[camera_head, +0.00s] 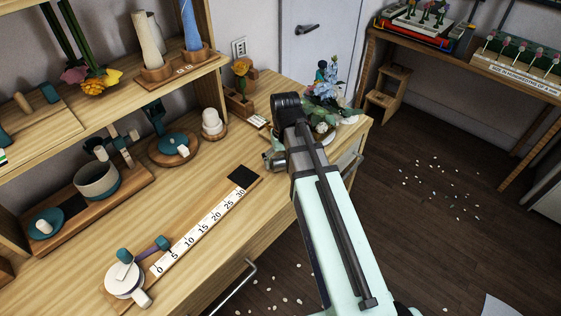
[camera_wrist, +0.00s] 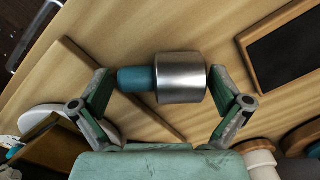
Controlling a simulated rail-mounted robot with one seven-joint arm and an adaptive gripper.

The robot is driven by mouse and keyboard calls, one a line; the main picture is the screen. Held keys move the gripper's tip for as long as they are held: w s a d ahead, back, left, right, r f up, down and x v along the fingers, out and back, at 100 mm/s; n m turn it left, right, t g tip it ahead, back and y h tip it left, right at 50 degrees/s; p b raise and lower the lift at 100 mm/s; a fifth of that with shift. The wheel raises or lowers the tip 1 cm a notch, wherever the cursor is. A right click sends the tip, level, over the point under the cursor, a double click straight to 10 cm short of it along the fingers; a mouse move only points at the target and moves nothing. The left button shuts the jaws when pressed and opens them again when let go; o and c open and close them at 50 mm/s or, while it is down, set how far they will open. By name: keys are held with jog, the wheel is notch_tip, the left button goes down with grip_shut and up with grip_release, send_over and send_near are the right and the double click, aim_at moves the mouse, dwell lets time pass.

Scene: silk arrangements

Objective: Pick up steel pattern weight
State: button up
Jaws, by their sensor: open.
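The steel pattern weight (camera_wrist: 181,78), a shiny metal cylinder with a teal knob on its left end, lies on its side over the wooden surface in the wrist view. My gripper (camera_wrist: 160,84) is open, one finger beyond the knob end and the other beyond the steel end. The weight sits between the fingertips. A narrow gap shows at the right finger; at the left finger I cannot tell gap from contact.
A dark panel in a wooden frame (camera_wrist: 292,53) lies right of the weight in the wrist view. In the head view, a numbered ruler board (camera_head: 200,232) runs along the wooden bench (camera_head: 100,240). Flowers (camera_head: 325,95) stand behind my arm. Small pale bits litter the floor.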

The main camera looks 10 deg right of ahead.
jog(key=c, duration=1.7)
